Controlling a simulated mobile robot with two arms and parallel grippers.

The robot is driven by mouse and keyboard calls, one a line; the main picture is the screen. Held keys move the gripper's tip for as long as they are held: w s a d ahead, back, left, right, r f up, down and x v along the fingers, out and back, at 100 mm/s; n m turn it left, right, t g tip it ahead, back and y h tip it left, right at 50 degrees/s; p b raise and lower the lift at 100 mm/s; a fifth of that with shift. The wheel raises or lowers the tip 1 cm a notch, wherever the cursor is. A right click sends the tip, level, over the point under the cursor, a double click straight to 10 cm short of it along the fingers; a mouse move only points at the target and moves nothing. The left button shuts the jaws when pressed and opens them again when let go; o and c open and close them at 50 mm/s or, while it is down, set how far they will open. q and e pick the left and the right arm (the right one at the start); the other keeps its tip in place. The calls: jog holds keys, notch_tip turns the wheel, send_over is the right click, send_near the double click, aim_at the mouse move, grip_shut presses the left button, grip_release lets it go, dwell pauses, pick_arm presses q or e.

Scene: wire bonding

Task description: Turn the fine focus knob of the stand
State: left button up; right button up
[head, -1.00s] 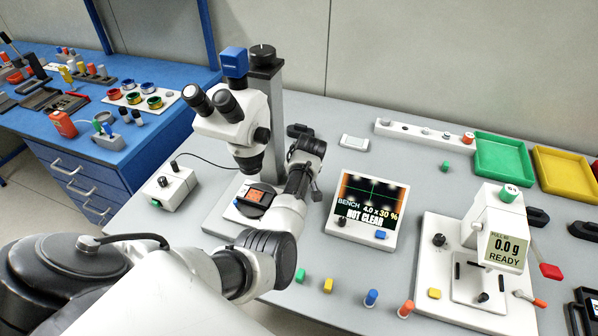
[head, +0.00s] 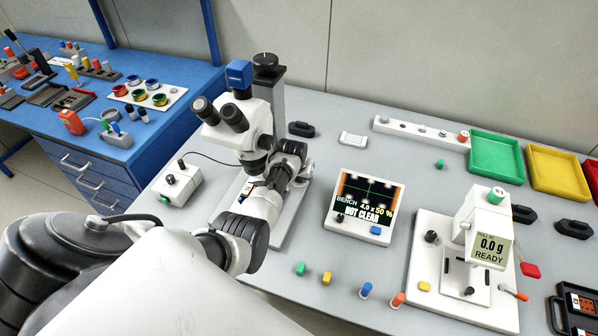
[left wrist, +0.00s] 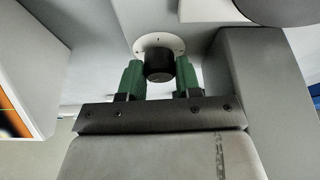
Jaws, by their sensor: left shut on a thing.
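The microscope (head: 243,128) stands on its base at the back left of the grey bench, its dark column (head: 268,90) behind it. My left arm reaches across to the stand, and its gripper is hidden in the head view. In the left wrist view, the green fingers of my left gripper (left wrist: 158,64) are shut on the black fine focus knob (left wrist: 159,73), one on each side. A white disc with marks (left wrist: 158,42) sits behind the knob. The bench screen (head: 368,207) reads 4.0 x 50 % and NOT CLEAR. My right gripper is not in view.
A small control box (head: 178,184) stands left of the microscope. The pull tester (head: 483,240) reads 0.0 g at the right. Green (head: 497,157) and yellow (head: 560,173) trays lie at the back right. Several small coloured pegs stand along the front of the bench.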

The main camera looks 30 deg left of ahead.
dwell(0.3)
pick_arm(q)
jog(key=o, duration=0.9)
jog(key=shift+r, duration=0.1)
jog(key=shift+m, duration=0.3)
jog(key=r, duration=0.4)
jog(key=shift+d+r, duration=0.1)
jog(key=shift+d, duration=0.2)
jog(key=d+r, duration=0.2)
jog(key=d, duration=0.1)
jog(key=d+r+b, duration=0.1)
jog(key=d+r, duration=0.1)
jog(key=d, duration=0.2)
jog(key=d+r+b, duration=0.1)
jog(key=d+r, duration=0.1)
jog(key=d, duration=0.2)
jog(key=shift+w+r, duration=0.1)
jog(key=shift+r, duration=0.2)
